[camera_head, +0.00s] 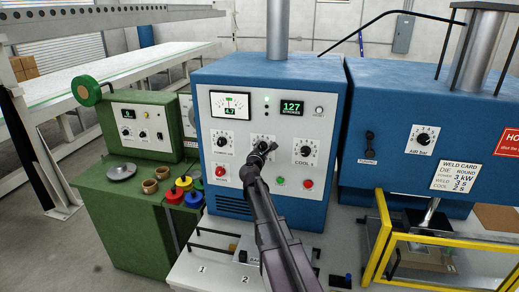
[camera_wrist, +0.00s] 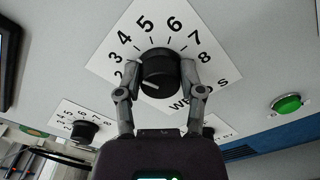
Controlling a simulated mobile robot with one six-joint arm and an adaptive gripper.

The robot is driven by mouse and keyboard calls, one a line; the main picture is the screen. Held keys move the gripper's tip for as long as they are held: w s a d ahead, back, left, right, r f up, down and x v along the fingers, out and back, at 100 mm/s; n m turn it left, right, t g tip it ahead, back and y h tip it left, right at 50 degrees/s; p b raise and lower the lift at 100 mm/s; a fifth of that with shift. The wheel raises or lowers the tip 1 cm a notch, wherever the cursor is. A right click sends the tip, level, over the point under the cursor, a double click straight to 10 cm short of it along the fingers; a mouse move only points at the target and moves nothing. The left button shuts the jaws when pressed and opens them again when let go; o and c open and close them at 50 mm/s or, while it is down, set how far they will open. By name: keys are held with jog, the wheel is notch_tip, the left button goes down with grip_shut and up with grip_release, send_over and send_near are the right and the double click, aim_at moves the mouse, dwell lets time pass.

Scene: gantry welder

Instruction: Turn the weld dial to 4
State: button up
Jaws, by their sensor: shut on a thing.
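The weld dial is a black round knob (camera_wrist: 158,74) on a white plate (camera_wrist: 146,26) marked "WELD S", with the numbers 2 to 8 readable around it. My gripper (camera_wrist: 160,67) is shut on the knob, one finger on each side. A white mark shows on the knob's lower left, on the side of the low numbers; I cannot tell the exact number. In the camera_head view my gripper (camera_head: 262,153) reaches the middle dial of the blue welder's white panel and hides most of that dial.
The power dial (camera_head: 220,144) and the cool dial (camera_head: 304,149) flank the weld dial closely. Red and green buttons (camera_head: 280,181) sit below. A weld card (camera_head: 455,177) hangs on the blue housing at right. A yellow guard frame (camera_head: 432,241) stands at the lower right.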

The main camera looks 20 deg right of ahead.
jog(key=shift+w+m, duration=0.2)
jog(key=shift+m, duration=1)
jog(key=o, duration=1.2)
jog(key=shift+c, duration=0.2)
jog(key=shift+s, duration=0.1)
jog(key=shift+s+a, duration=0.25)
jog(key=shift+s, duration=0.25)
jog(key=v, duration=1.1)
